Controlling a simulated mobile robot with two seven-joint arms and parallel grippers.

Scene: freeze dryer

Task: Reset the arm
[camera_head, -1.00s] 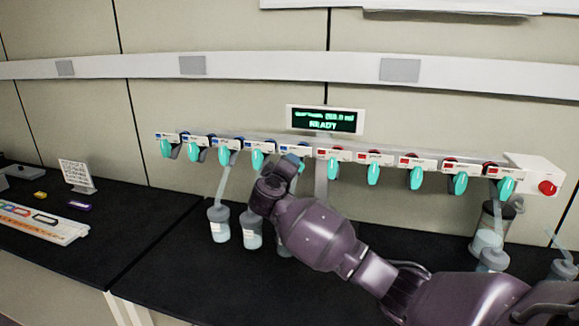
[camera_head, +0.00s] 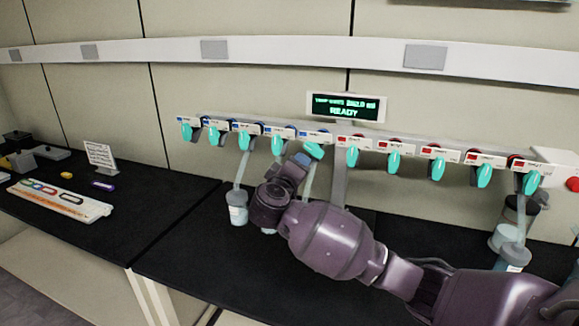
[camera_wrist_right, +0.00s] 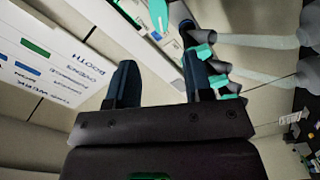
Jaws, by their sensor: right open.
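My right arm comes in from the right in the head view. Its gripper (camera_head: 298,160) is just below and left of the fifth valve handle (camera_head: 314,150), a teal handle tilted sideways while the others hang down. I cannot tell whether they touch. In the right wrist view the two dark fingers of the right gripper (camera_wrist_right: 163,82) stand apart with nothing between them. Teal handles (camera_wrist_right: 201,52) show beyond the right finger. My left gripper is not in view.
The valve manifold (camera_head: 395,147) runs along the wall under a display (camera_head: 346,107) reading READY. A flask (camera_head: 237,208) hangs at the left; more containers (camera_head: 505,238) stand at the right. A colored rack (camera_head: 60,200) and a sign (camera_head: 99,155) sit on the left black bench (camera_head: 140,215).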

